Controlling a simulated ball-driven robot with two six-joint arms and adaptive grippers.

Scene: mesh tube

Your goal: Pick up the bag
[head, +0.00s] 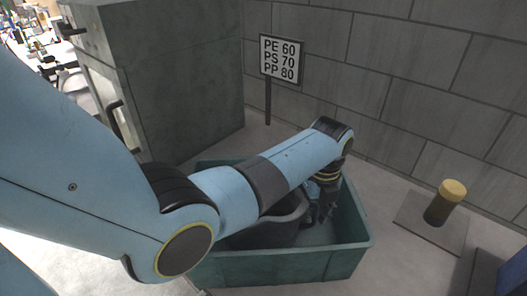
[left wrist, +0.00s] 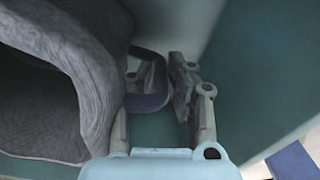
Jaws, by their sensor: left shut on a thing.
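The bag (head: 265,232) is dark grey and sits inside a green bin (head: 275,268). My left arm crosses in front and hides part of it. In the left wrist view the bag (left wrist: 98,50) is a wrinkled grey fabric body with a wide dark opening, and a blue-grey handle loop (left wrist: 148,102) stands off its right side. My left gripper (head: 317,203) reaches down into the bin at the bag's right side. In the left wrist view the gripper (left wrist: 160,85) is shut on the handle, whose loop passes at its fingers. My right gripper is not in view.
The bin's right wall (head: 352,225) stands close beside the gripper. A sign (head: 281,60) on a post and a block wall are behind. A large grey-green cabinet (head: 175,75) is at the back left. A yellow-topped post (head: 446,203) stands at the right.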

